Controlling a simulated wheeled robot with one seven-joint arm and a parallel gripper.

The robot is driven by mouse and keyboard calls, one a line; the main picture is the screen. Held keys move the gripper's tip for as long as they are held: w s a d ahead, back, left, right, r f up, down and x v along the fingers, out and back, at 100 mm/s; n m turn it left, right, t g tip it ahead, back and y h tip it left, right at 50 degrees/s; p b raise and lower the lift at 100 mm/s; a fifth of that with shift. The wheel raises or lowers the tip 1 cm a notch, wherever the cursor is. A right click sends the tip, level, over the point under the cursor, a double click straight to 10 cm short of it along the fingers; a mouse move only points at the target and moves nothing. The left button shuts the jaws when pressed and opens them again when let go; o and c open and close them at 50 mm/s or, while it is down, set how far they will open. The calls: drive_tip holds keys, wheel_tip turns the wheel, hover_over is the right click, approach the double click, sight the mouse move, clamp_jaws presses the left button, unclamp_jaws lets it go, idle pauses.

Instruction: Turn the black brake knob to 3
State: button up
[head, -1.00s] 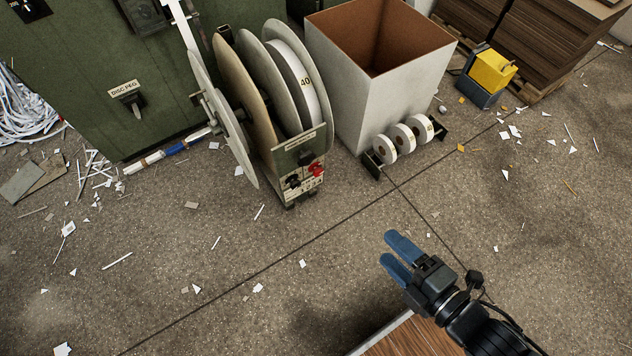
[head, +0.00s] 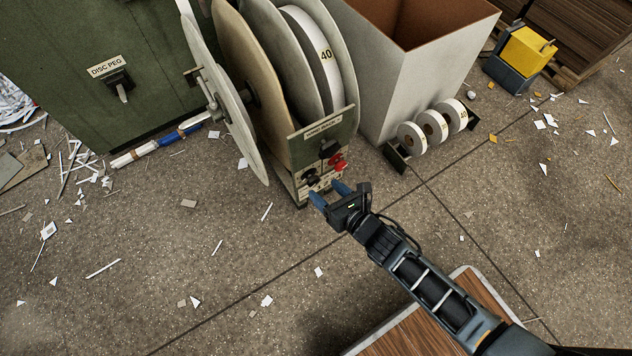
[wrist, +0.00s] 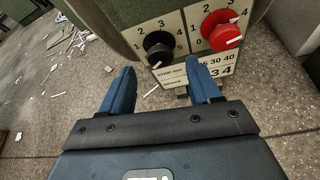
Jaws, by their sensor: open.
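The black knob (wrist: 158,47) sits on a pale dial plate (wrist: 190,72) in the wrist view, with numbers from 1 to 5 around it. A pale mark shows at its lower edge; I cannot tell its setting for sure. In the head view the black knob (head: 311,177) is small, left of the red knob (head: 337,163). The red knob (wrist: 221,30) has its own numbered dial. My gripper (head: 329,194) is open and empty, just in front of the panel. In the wrist view its blue fingers (wrist: 161,84) are below the black knob, apart from it.
Another black knob (head: 328,148) is higher on the green panel. A large disc reel (head: 228,95) stands left, a grey bin (head: 405,85) right, with small rolls on a rack (head: 398,160) before it. A wooden top (head: 410,335) is near. The open floor carries scraps.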

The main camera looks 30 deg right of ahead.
sight(316, 182)
drive_tip(key=b+x, duration=0.1)
drive_tip(key=x, duration=0.4)
drive_tip(key=c, duration=1)
drive_tip(key=shift+c, duration=0.2)
